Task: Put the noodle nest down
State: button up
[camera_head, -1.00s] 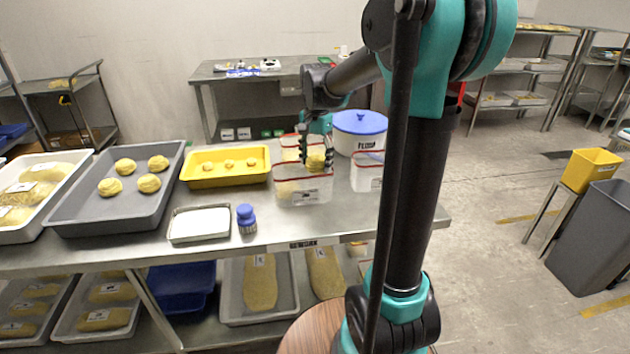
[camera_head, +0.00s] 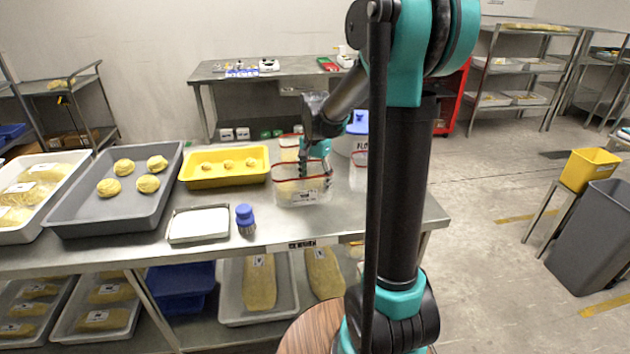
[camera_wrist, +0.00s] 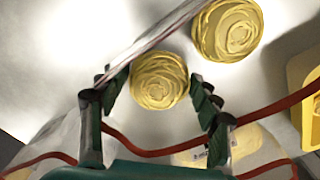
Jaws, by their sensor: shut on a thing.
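My gripper (camera_head: 316,175) reaches down at the red-rimmed clear bin (camera_head: 300,198) on the steel table. In the wrist view, my gripper (camera_wrist: 160,84) is shut on a round, coiled yellow noodle nest (camera_wrist: 160,80) between its dark ribbed fingers. The held nest cannot be made out clearly in the head view. A second nest (camera_wrist: 228,28) shows beyond the fingers, up and right in the wrist view. The clear bin's red rim (camera_wrist: 150,152) crosses near the finger bases. How far the held nest is above the surface below it, I cannot tell.
Another clear bin (camera_head: 290,142) stands behind, and one (camera_head: 358,178) to the right, partly hidden by my arm. Left are a yellow tray (camera_head: 190,178), a grey tray (camera_head: 85,218) with several nests, a metal tray (camera_head: 198,226) and a blue-capped shaker (camera_head: 245,218).

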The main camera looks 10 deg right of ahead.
jog(key=shift+f, duration=0.45)
jog(key=o, duration=1)
jog(key=shift+c, duration=0.2)
notch_tip(320, 180, up, 13)
jog(key=shift+r, duration=0.15)
